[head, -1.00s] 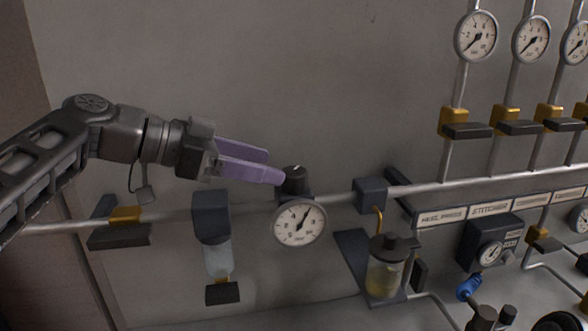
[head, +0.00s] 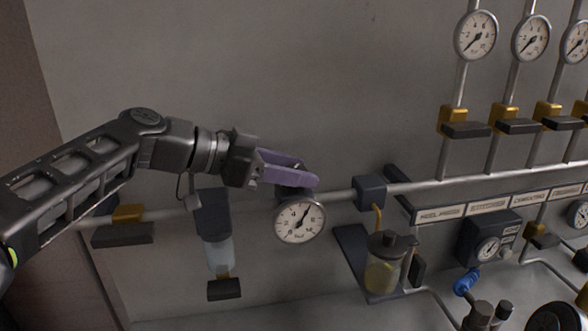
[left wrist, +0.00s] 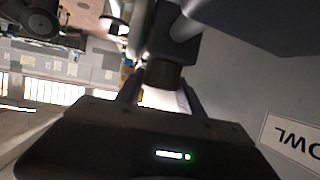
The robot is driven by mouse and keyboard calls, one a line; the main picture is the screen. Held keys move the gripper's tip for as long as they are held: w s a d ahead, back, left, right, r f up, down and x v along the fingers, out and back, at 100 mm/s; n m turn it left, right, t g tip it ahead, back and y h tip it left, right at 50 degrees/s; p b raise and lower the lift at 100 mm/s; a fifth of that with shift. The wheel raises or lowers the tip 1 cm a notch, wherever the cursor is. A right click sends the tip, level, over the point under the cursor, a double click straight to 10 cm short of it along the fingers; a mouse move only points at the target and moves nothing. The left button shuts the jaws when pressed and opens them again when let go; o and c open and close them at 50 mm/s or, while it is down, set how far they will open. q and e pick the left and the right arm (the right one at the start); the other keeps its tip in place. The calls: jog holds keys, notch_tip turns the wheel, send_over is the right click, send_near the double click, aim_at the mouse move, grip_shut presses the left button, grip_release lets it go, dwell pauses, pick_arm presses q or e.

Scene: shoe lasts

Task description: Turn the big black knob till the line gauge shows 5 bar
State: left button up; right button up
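The big black knob (head: 305,168) sits on top of the regulator on the pipe, mostly hidden behind my left gripper's fingers. The round white line gauge (head: 300,221) is just below it; its dark needle points up and a little right of the top, but I cannot read the exact value. My left gripper (head: 302,174) reaches in from the left with its purple fingers on either side of the knob. In the left wrist view the dark knob (left wrist: 165,76) shows between the spread fingers; I cannot tell whether they touch it. My right gripper is out of view.
A filter bowl (head: 218,252) hangs left of the gauge and an oil bowl (head: 383,272) right of it. A yellow-and-black valve (head: 125,222) is on the pipe at left. Several gauges and valves stand at upper right. The wall above is clear.

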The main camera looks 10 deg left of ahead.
pick_arm(q)
grip_shut()
dwell(0.3)
